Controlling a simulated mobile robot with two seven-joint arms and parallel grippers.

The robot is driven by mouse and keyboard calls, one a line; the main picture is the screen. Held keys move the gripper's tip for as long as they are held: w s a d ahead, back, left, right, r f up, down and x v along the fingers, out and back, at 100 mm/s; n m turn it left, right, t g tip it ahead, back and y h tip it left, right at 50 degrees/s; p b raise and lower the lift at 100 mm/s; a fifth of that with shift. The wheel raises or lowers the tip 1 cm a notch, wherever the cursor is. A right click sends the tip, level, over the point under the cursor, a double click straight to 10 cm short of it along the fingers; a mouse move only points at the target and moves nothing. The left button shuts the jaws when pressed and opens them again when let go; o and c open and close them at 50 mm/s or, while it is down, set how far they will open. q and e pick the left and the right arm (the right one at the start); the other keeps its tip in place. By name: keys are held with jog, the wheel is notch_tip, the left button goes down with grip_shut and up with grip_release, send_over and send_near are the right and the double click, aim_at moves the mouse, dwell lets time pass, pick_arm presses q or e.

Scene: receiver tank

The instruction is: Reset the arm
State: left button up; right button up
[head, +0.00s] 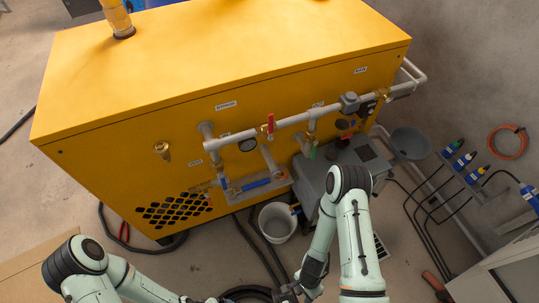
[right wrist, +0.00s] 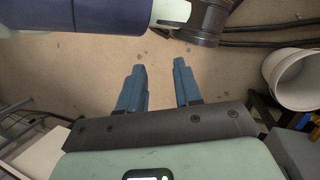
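My right arm (head: 357,240) is folded in front of the yellow machine, its pale green links hanging down to a dark wrist near the bottom edge of the head view. In the right wrist view my right gripper (right wrist: 159,68) has its two blue fingers apart, with only bare floor between them. It is open and empty. My left arm (head: 92,280) is bent at the lower left of the head view, its forearm running right along the bottom edge. My left gripper is outside the frame.
The yellow machine (head: 190,90) carries grey pipes with a red-handled valve (head: 270,123). A white bucket (head: 277,222) stands before it and shows in the right wrist view (right wrist: 292,80). Black hoses lie on the floor.

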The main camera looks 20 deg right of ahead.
jog(key=w+a+r+n+t+y+b, duration=0.15)
jog(key=a+r+n, duration=0.25)
jog(key=n, duration=0.7)
pick_arm(q)
notch_tip(320, 180, down, 9)
jog(key=w+t+b, duration=0.1)
jog(key=b, duration=0.8)
pick_arm(e)
notch_tip(320, 180, down, 9)
jog(key=w+t, duration=0.2)
pick_arm(q)
notch_tip(320, 180, up, 13)
jog(key=p, duration=1.3)
jog(key=shift+w+f+g+p, duration=0.15)
jog(key=shift+w+g+p, duration=0.25)
pick_arm(e)
notch_tip(320, 180, up, 13)
jog(key=shift+w+a+g, duration=0.15)
jog(key=shift+w+g, duration=0.1)
jog(key=shift+g, duration=0.2)
